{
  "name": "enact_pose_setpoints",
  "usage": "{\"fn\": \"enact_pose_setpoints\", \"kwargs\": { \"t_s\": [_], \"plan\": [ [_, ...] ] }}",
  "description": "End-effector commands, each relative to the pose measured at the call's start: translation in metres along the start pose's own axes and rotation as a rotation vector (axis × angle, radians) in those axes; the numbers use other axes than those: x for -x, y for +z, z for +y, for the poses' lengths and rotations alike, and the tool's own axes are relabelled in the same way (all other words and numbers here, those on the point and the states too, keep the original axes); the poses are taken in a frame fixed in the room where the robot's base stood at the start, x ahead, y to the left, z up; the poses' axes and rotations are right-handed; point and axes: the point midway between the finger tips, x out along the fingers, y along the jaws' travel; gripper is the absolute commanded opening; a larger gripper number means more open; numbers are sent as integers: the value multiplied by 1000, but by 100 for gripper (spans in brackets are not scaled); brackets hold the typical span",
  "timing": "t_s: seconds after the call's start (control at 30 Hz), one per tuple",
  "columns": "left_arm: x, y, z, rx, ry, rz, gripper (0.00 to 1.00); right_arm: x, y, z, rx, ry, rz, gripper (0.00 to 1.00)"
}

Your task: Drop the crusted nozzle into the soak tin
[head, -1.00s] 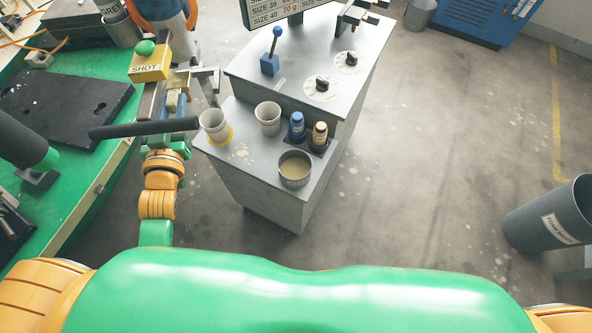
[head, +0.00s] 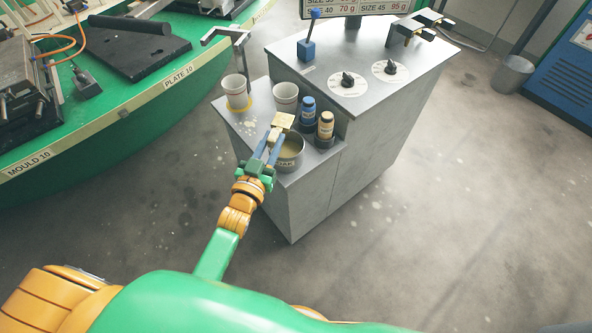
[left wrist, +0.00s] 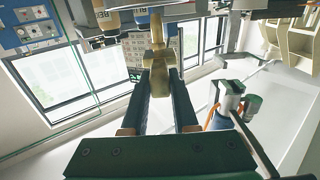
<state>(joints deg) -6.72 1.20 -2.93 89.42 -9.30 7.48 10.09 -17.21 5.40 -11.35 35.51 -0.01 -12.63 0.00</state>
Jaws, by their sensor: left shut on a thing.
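My left gripper (head: 267,150) reaches over the soak tin (head: 294,164) from the front left, its blue fingers shut on the brass-yellow crusted nozzle (head: 283,120). In the head view the nozzle appears just above the tin's far rim; its exact height over the tin is hard to tell. The tin is a round metal pot with murky liquid, partly covered by the gripper. In the left wrist view the nozzle (left wrist: 158,70) sits between the fingertips. The tin cannot be made out there. My right gripper is not in view.
Two pale cups (head: 236,92) (head: 286,97) stand behind the tin, the left one on a yellow ring. A blue bottle (head: 307,112) and an amber bottle (head: 325,125) stand close on its right.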

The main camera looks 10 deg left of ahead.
Motion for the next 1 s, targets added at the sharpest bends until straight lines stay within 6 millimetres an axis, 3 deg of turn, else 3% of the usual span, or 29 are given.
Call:
{"fn": "enact_pose_setpoints", "kwargs": {
  "t_s": [0.4, 0.7, 0.73, 0.83, 1.0],
  "plan": [
    [0, 58, 0, 0, 0, 1, 0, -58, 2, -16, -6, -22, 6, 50],
    [0, 58, 0, 0, 0, 1, 0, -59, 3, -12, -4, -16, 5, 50],
    [0, 58, 0, 0, 0, 1, 35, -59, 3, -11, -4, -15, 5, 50],
    [0, 58, 0, 0, 0, 1, 62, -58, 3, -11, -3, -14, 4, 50],
    [0, 58, 0, 0, 0, 0, 62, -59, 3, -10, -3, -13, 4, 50]
  ]
}}
